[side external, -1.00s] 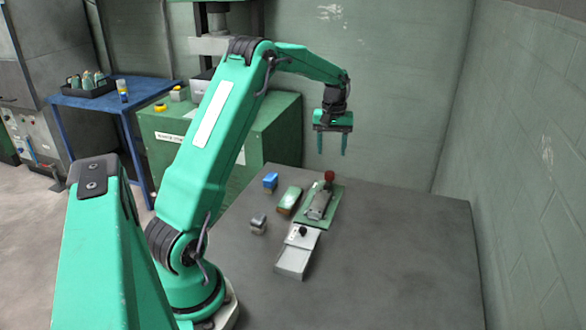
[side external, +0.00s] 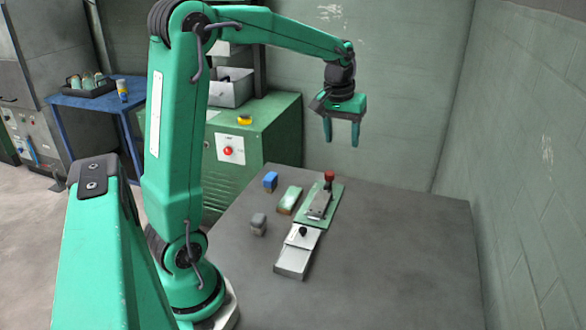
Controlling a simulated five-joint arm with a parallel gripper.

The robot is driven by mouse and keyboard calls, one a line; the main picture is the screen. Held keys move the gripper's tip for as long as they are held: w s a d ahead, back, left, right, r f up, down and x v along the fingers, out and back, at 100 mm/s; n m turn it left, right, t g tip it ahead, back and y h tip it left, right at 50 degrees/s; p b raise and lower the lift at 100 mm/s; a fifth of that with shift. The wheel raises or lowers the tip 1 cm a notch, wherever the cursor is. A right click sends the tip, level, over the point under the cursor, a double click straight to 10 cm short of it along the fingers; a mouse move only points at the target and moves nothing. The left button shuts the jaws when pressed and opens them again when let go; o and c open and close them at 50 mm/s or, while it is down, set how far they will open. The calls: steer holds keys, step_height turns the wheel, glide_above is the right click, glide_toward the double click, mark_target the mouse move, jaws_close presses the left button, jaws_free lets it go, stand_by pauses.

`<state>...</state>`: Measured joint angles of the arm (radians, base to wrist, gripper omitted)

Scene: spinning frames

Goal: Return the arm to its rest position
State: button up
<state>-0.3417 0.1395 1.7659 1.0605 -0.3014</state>
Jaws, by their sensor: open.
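My gripper (side external: 341,134) hangs above the far part of the grey table, fingers pointing down. Its two green fingers are apart with nothing between them. My arm stands nearly upright from its base at the table's left side, with the forearm reaching right. Below the gripper on the table is a green plate (side external: 332,207) carrying a metal piece (side external: 319,204) and a dark red knob (side external: 329,176). The gripper is well clear of all of them.
A green cabinet (side external: 262,140) stands behind; walls bound the back and right.

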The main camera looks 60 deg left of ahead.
steer(key=s+d+m+t, duration=0.2)
steer(key=s+d+m, duration=0.1)
steer(key=s+d, duration=0.4)
steer(key=s+d+m+t, duration=0.1)
steer(key=s+d+m, duration=0.3)
steer(key=s+d, duration=0.3)
steer(key=s, duration=0.5)
steer(key=shift+d+r+t+h, duration=0.3)
steer(key=shift+d+r+t, duration=0.1)
steer(key=shift+s, duration=0.1)
